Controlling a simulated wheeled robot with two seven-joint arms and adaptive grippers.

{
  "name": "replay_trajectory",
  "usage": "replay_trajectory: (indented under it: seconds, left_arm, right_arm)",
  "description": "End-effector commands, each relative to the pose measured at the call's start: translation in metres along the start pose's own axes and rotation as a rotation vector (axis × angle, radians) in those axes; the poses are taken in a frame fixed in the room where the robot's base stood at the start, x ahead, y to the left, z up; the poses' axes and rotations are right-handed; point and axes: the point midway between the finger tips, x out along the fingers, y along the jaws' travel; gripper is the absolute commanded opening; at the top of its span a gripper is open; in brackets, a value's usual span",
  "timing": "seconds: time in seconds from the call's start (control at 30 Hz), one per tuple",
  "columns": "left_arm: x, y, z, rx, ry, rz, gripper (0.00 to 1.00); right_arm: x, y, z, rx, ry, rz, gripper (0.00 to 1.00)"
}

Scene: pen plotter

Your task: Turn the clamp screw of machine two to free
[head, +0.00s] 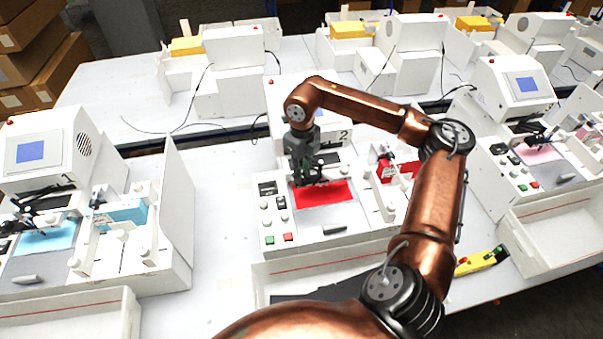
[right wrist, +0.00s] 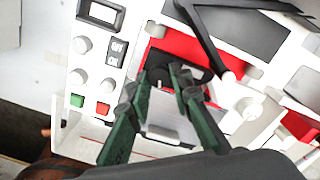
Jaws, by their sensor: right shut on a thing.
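Machine two (head: 343,135) is the white plotter in the middle of the head view, marked with a 2. A red sheet (head: 325,194) lies on its bed and also shows in the right wrist view (right wrist: 204,48). My right gripper (head: 307,180) reaches down over the left part of the sheet. In the right wrist view its green fingers (right wrist: 168,77) are shut on a small dark part at the pen holder, where the clamp screw is. The fingers hide most of the screw, so its turn angle cannot be read. My left gripper is not in view.
Machine two's panel has white knobs, a green button (right wrist: 77,100) and a red button (right wrist: 103,109). Machine one (head: 45,155) stands at left, another plotter (head: 512,90) at right. A white tray (head: 375,250) is in front. A yellow tool (head: 480,262) lies at right.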

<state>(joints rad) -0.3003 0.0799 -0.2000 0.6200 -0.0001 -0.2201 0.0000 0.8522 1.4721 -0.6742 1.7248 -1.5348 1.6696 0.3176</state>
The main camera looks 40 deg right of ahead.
Motion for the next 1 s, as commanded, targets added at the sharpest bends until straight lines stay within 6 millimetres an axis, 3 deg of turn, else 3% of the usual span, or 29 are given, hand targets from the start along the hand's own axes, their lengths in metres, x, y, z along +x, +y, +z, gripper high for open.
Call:
replay_trajectory:
  seconds: [0.5,1.0]
  left_arm:
    - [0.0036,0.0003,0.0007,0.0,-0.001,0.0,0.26]
    - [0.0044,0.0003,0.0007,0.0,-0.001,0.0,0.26]
  right_arm:
    - [-0.0022,-0.002,0.0021,-0.388,-0.007,-0.003,0.0]
    - [-0.0028,-0.0022,0.0024,-0.496,-0.008,-0.004,0.0]
